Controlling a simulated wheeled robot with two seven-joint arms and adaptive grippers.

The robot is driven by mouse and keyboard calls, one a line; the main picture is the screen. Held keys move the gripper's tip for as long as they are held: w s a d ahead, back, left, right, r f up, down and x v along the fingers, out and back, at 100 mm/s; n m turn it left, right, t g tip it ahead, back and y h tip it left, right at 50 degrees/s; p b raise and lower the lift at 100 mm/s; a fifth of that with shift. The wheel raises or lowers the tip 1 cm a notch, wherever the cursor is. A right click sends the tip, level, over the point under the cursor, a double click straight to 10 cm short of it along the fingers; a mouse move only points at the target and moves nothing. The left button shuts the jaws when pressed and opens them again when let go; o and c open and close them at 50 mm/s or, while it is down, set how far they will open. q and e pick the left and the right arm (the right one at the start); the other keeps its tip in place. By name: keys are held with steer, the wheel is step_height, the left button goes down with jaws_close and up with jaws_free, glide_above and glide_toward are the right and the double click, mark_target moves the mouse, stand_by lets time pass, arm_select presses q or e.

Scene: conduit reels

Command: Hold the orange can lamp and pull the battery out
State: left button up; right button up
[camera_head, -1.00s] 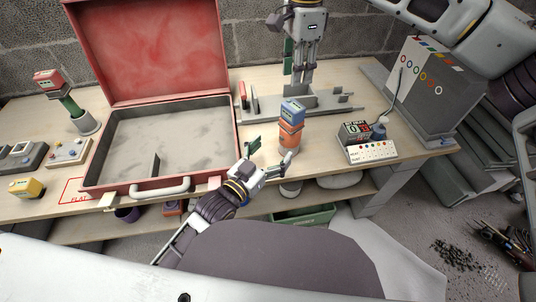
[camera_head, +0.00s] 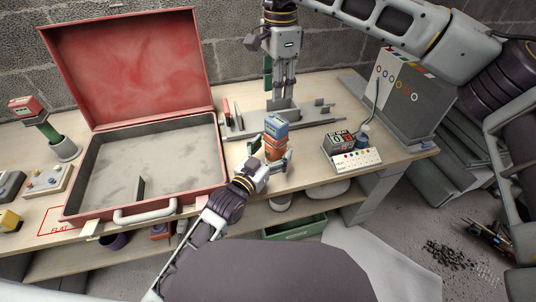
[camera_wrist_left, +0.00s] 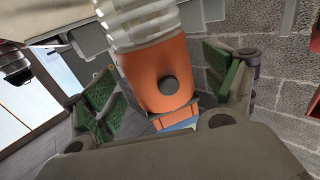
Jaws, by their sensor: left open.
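The orange can lamp (camera_head: 274,147) stands upright on the workbench, right of the open red case. A blue block, seemingly the battery (camera_head: 276,126), sits at its top. My left gripper (camera_head: 270,158) is open, with its fingers on either side of the lamp. In the left wrist view, the lamp's orange body (camera_wrist_left: 158,72) with a dark round knob lies between the green finger pads, with gaps at both sides. The blue block (camera_wrist_left: 183,125) is partly hidden there by my gripper. My right gripper (camera_head: 279,98) points down behind the lamp, apart from it; its opening is unclear.
The red case (camera_head: 170,209) lies open to the left. A grey fixture (camera_head: 300,115) stands behind the lamp. A display box (camera_head: 340,142) with a button panel (camera_head: 357,160) is to the right, before a large grey cabinet (camera_head: 408,95). A green lamp-like device (camera_head: 45,128) stands far left.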

arm_select(q)
steer(key=shift+x, duration=0.85)
steer(key=shift+c, duration=0.2)
steer(key=c, duration=1.2)
steer(key=shift+c, duration=0.4)
arm_select(e)
steer(key=shift+o, duration=2.2)
steer(key=shift+s, duration=0.1)
steer(key=o, duration=0.5)
steer(key=shift+s+a+f+n+t+h, duration=0.1)
steer(key=shift+s+a+n+t+h, duration=0.2)
steer(key=shift+s+a+n+h, duration=0.15)
steer(key=shift+c, duration=0.2)
steer(key=shift+o, duration=0.3)
steer(key=s+a+n+t+h, duration=0.1)
steer(key=n, duration=0.1)
steer(key=s+a+n+t+h, duration=0.1)
steer(key=n, duration=0.1)
steer(key=shift+s+a+f+t, duration=0.15)
steer(key=shift+s+f+t, duration=0.05)
steer(key=shift+s+t, duration=0.2)
